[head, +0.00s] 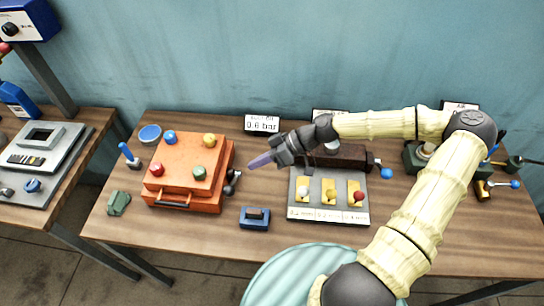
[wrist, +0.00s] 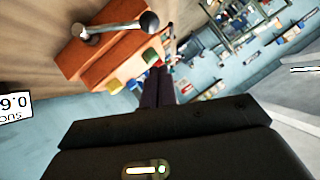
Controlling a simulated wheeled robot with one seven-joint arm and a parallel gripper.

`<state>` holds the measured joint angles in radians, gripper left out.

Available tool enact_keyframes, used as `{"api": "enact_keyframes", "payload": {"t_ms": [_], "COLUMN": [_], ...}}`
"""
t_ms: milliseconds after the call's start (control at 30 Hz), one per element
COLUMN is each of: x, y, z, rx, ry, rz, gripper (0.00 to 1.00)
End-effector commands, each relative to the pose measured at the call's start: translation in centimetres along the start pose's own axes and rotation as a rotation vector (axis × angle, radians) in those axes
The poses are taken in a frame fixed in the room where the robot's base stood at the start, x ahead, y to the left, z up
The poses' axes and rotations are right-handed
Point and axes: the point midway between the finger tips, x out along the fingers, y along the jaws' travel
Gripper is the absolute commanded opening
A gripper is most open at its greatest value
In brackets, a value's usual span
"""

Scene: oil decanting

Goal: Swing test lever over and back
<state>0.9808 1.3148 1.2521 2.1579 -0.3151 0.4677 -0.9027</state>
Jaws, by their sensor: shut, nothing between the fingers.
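An orange box (head: 185,185) stands on the table, with several coloured knobs on top and a handle in front. At its right side is a small lever with dark ball ends (head: 232,182). In the wrist view a grey lever with a black ball (wrist: 120,27) lies beside the orange box (wrist: 110,50). Which lever is the test lever is not labelled. My gripper (head: 251,165) is shut and empty, its fingers pointing left toward the box's right side, up and to the right of the dark lever. The fingers (wrist: 157,75) also show in the wrist view.
A blue block (head: 255,218) sits in front. A blue-handled lever (head: 128,155) is at the left. A sign reading 0.6 bar (head: 262,124) stands behind. A round stool (head: 290,275) is in front.

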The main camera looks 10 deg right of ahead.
Motion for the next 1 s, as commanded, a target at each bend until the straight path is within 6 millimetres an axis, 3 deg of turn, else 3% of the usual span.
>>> {"api": "enact_keyframes", "payload": {"t_ms": [233, 567, 733, 867, 1000], "x": [-3.7, -4.5, -3.9, -1.4, 2.6], "y": [0.0, -0.1, -0.2, -0.9, -2.4], "z": [0.0, 0.0, 0.3, 1.4, 3.8], "rx": [-0.002, 0.002, 0.003, 0.009, 0.019], "ry": [0.000, 0.002, -0.017, -0.098, -0.258], "rz": [0.002, 0.003, -0.010, -0.063, -0.150], "gripper": [0.00, 0.00, 0.29, 0.55, 0.56]}}
